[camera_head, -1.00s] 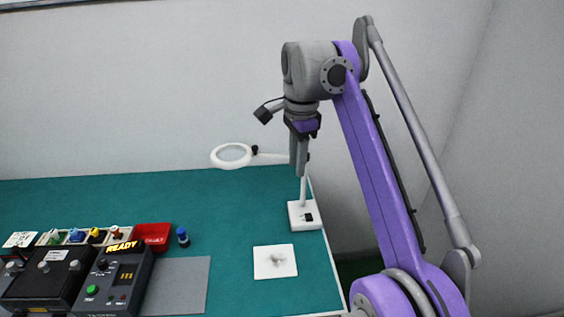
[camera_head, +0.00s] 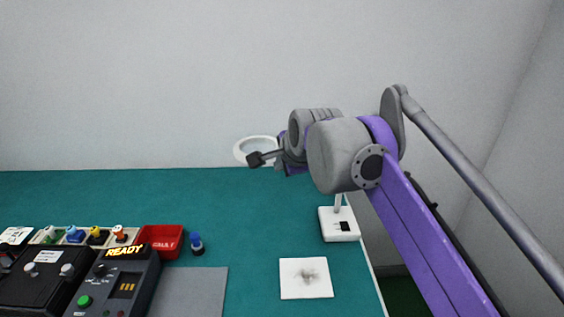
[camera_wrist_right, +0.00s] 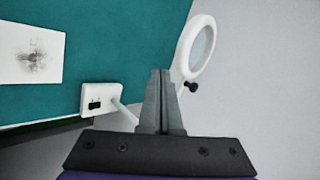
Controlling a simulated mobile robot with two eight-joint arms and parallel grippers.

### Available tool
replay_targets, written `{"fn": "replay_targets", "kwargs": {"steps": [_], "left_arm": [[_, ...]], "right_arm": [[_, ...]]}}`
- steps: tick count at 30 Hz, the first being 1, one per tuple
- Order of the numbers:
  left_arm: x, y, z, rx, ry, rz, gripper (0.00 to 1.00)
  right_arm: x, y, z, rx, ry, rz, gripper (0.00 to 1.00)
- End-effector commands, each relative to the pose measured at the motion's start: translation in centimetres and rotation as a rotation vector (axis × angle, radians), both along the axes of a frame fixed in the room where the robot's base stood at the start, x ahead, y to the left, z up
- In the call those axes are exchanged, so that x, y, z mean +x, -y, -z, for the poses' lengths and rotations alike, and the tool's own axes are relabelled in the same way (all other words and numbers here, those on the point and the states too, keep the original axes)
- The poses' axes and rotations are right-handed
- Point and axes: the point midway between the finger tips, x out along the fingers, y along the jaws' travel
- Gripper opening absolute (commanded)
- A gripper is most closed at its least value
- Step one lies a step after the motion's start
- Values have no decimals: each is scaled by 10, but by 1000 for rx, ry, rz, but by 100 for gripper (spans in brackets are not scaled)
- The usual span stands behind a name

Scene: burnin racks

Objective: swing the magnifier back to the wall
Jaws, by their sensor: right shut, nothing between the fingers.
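The magnifier is a white ring lamp (camera_head: 240,151) at the back edge of the green bench, left of my right arm in the head view. Its white base (camera_head: 338,230) stands at the bench's right edge. My arm hides most of its stem. My right gripper (camera_wrist_right: 160,72) is shut and empty. In the wrist view its fingertips are left of the magnifier ring (camera_wrist_right: 184,52) and its dark knob (camera_wrist_right: 192,87), close in the picture; contact cannot be told. The magnifier base (camera_wrist_right: 101,90) also shows there. My left gripper is out of view.
The plain wall (camera_head: 180,80) rises behind the bench. A white square with a grey smudge (camera_head: 290,285) lies before the base. The bench's middle is clear.

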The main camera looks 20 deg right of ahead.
Motion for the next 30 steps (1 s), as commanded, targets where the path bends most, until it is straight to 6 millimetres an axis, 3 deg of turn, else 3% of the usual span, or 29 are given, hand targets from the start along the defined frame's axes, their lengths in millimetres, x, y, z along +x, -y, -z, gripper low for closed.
{"fn": "replay_targets", "kwargs": {"steps": [6, 13, 30], "left_arm": [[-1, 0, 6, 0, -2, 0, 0], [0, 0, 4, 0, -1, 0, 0], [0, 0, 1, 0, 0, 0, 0]], "right_arm": [[35, -1, 35, 0, -1, 0, 0], [64, -2, 34, 0, -1, 0, 0], [75, -2, 33, -1, -1, 1, 0]]}}
